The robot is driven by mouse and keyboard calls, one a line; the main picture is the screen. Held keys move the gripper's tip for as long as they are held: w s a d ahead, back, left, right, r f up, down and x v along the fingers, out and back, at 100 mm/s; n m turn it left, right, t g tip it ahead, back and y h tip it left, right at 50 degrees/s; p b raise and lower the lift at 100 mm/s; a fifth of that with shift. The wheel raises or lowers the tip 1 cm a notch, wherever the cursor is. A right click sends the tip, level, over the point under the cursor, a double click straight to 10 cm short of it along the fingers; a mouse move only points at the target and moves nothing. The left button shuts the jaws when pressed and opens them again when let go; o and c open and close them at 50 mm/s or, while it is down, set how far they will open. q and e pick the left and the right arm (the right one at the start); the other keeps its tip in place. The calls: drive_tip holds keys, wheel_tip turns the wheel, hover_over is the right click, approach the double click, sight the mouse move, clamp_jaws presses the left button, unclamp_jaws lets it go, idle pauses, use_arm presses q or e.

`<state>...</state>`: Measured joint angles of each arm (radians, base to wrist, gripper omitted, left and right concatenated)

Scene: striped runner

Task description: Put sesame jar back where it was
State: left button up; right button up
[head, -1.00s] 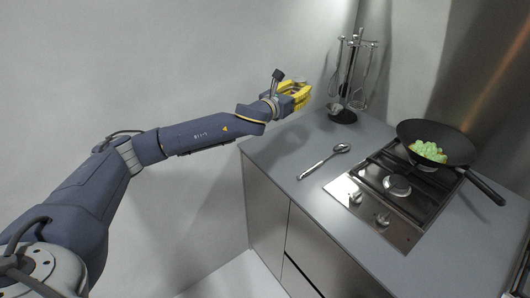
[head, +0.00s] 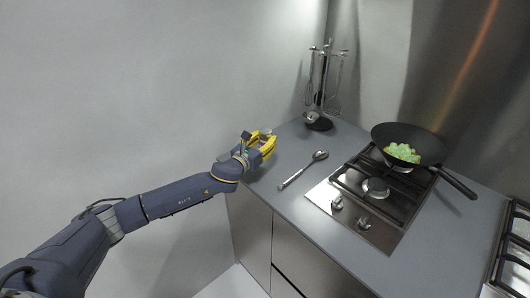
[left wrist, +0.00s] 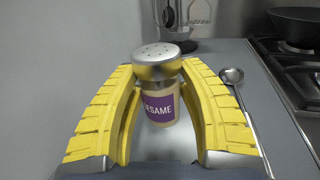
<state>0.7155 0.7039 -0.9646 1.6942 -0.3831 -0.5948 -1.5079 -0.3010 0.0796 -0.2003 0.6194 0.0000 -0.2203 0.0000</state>
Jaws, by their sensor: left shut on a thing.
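The sesame jar (left wrist: 159,108) shows in the left wrist view, with a silver perforated lid and a purple label reading SESAME. It stands roughly upright between the yellow fingers of my left gripper (head: 266,145), which is shut on it. In the head view the gripper is low over the left edge of the counter, and the jar is mostly hidden by the fingers. I cannot tell whether its base touches the counter. My right gripper is out of view.
A ladle (head: 304,169) lies on the grey counter (head: 290,205) right of the gripper. A utensil stand (head: 319,122) is behind it. A black wok (head: 405,143) with green food sits on the gas hob (head: 360,212). Bare counter lies between gripper and ladle.

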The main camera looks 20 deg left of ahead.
use_arm(q)
drive_tip(key=shift+f, duration=2.65)
drive_tip(key=shift+f, duration=0.15)
drive_tip(key=o, duration=1.2)
drive_tip(key=shift+c, duration=0.2)
drive_tip(key=shift+s, duration=0.15)
drive_tip(key=v, duration=1.1)
drive_tip(key=shift+s+a, duration=0.2)
drive_tip(key=shift+s, duration=0.15)
